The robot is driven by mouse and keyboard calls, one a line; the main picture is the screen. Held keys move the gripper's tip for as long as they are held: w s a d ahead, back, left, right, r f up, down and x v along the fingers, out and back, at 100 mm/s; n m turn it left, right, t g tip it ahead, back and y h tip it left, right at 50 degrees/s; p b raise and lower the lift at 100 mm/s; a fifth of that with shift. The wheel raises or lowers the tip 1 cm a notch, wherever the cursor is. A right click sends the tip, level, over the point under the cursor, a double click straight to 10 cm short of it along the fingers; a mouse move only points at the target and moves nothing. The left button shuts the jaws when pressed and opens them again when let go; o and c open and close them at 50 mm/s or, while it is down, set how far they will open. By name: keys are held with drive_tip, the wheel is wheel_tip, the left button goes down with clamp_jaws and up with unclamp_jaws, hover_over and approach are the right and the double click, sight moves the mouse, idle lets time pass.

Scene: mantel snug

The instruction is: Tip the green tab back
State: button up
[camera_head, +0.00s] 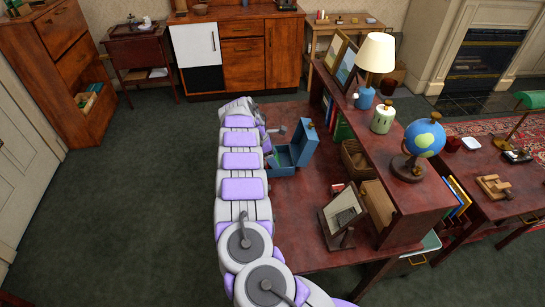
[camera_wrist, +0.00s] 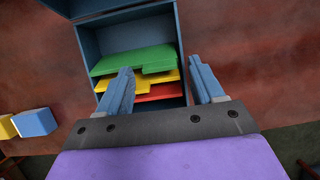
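A blue box (camera_head: 282,168) with its lid (camera_head: 304,142) raised stands on the reddish desk. In the wrist view the box (camera_wrist: 182,50) holds stacked coloured dividers. The green divider with its tab (camera_wrist: 135,59) is uppermost in the picture, above the yellow one (camera_wrist: 150,84) and the red one (camera_wrist: 158,93). My gripper (camera_wrist: 160,64) is open, its two blue fingers spread in front of the box's opening. The left finger overlaps the green and yellow dividers in the picture; the right finger is beside the box wall. I cannot tell whether either touches.
A wooden shelf unit (camera_head: 405,200) stands along the desk's right, bearing a lamp (camera_head: 375,55), a green-white canister (camera_head: 382,118) and a globe (camera_head: 425,138). A framed picture (camera_head: 343,213) stands nearer. Bare desk (camera_head: 295,215) lies in front of the box.

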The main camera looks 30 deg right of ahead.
drive_tip(key=shift+c, duration=0.6)
drive_tip(key=shift+d, duration=0.5)
drive_tip(key=c, duration=0.9)
drive_tip(key=shift+a, duration=0.3)
clamp_jaws()
